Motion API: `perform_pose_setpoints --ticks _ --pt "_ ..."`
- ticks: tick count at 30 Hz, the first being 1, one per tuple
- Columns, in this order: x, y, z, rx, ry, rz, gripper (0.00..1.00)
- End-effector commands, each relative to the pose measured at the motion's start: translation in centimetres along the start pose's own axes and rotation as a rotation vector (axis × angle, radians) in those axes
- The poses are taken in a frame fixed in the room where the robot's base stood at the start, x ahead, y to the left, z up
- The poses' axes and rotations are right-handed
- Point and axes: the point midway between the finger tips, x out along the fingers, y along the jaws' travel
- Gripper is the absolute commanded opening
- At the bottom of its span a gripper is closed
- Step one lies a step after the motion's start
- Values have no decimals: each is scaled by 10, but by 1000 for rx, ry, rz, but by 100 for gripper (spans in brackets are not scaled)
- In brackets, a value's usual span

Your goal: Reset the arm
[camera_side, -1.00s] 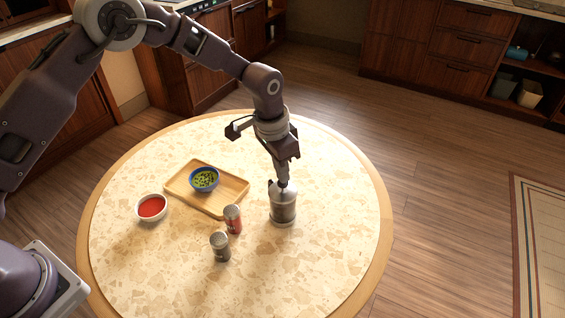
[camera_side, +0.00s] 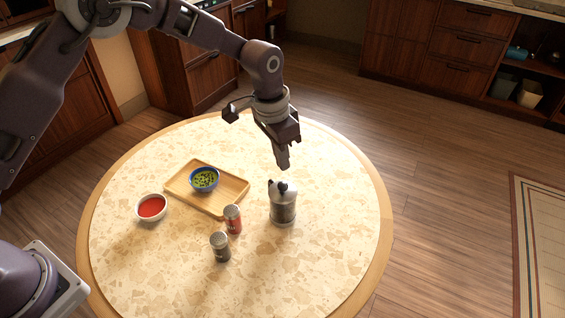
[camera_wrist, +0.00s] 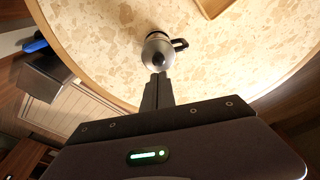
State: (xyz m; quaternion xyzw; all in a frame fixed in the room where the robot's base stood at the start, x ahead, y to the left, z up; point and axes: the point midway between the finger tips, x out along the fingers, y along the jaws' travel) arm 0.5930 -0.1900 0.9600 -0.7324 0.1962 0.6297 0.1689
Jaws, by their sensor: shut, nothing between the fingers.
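My gripper (camera_side: 283,166) is shut and empty. It points down in the air above the table, a little above a silver-and-dark canister with a black knob and a handle (camera_side: 283,204). A small gap shows between the fingertips and the canister's lid in the side view. In the wrist view the shut fingers (camera_wrist: 158,82) point toward the canister (camera_wrist: 157,52), whose dark handle sticks out to the right. The canister stands upright on the round table (camera_side: 325,250).
A wooden tray (camera_side: 232,200) holds a blue bowl of green pieces (camera_side: 204,180). A white bowl with red contents (camera_side: 152,208), a red can (camera_side: 233,219) and a dark can (camera_side: 220,246) stand nearby. The table's right side is clear.

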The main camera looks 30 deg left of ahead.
Motion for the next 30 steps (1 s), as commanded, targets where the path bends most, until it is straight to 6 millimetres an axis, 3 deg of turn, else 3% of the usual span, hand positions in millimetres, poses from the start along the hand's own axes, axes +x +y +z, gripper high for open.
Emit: perform_pose_setpoints --ticks 11,13,15,17,18,22,24,26,27,30 --pt "-3 0 0 -2 2 -1 0" --pt "-23 -4 4 -14 15 -11 0" --pt "-67 -10 18 -47 41 -33 0" --pt "-114 -15 41 -88 71 -58 0" --pt "-145 -17 61 -121 92 -75 0" --pt "-222 -12 140 -234 162 -122 0" --pt "-247 -2 188 -299 201 -140 0" --pt "-259 7 226 -352 235 -153 0" --pt "-262 14 250 -384 256 -158 0" --pt "-261 30 295 -449 298 -165 0"
